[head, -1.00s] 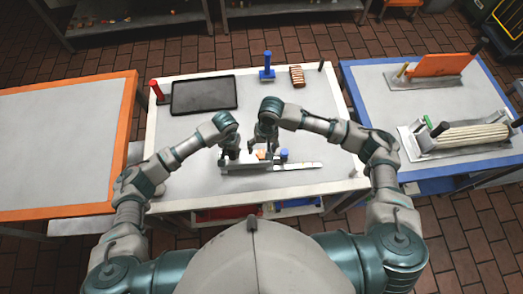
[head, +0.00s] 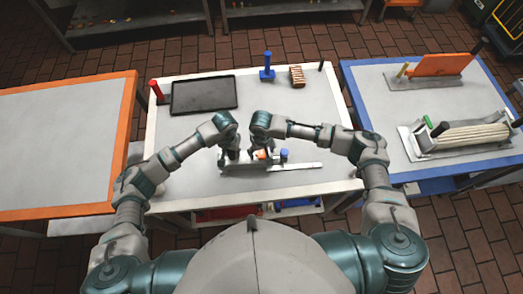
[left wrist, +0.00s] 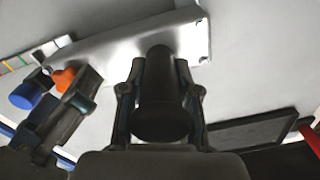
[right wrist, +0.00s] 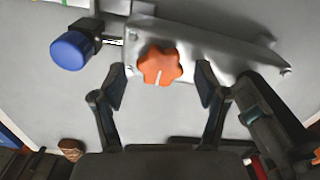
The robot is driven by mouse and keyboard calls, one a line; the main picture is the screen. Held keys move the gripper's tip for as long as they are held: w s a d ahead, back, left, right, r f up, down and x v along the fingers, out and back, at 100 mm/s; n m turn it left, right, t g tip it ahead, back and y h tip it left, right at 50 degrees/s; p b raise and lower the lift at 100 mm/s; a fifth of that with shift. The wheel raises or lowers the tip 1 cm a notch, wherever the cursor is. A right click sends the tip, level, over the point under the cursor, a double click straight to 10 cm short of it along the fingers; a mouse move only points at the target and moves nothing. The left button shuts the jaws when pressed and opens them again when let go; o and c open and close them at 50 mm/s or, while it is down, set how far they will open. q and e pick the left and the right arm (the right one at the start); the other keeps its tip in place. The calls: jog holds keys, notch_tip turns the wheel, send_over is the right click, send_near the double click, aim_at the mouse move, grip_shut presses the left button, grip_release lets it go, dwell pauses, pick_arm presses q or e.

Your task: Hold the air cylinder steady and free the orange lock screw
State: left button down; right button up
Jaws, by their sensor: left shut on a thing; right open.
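The orange lock screw (right wrist: 160,66) is a lobed knob with a pale mark, on a grey metal device (right wrist: 225,55). My right gripper (right wrist: 161,80) is open, with one finger on each side of the screw; I cannot tell whether either finger touches it. In the left wrist view a dark upright cylinder (left wrist: 161,115), apparently the air cylinder, stands on the metal device (left wrist: 110,45). My left gripper (left wrist: 160,88) is shut on it from both sides. The orange screw also shows in the left wrist view (left wrist: 64,78), beside my right gripper (left wrist: 70,105).
A blue knob (right wrist: 72,50) is close beside the orange screw. A dark tray (head: 204,94), a blue stand (head: 267,72) and a brown ribbed block (head: 297,76) are at the back of the white table (head: 190,195).

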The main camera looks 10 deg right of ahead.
jog(key=shift+f, duration=0.1)
jog(key=c, duration=1.2)
jog(key=shift+o, duration=0.2)
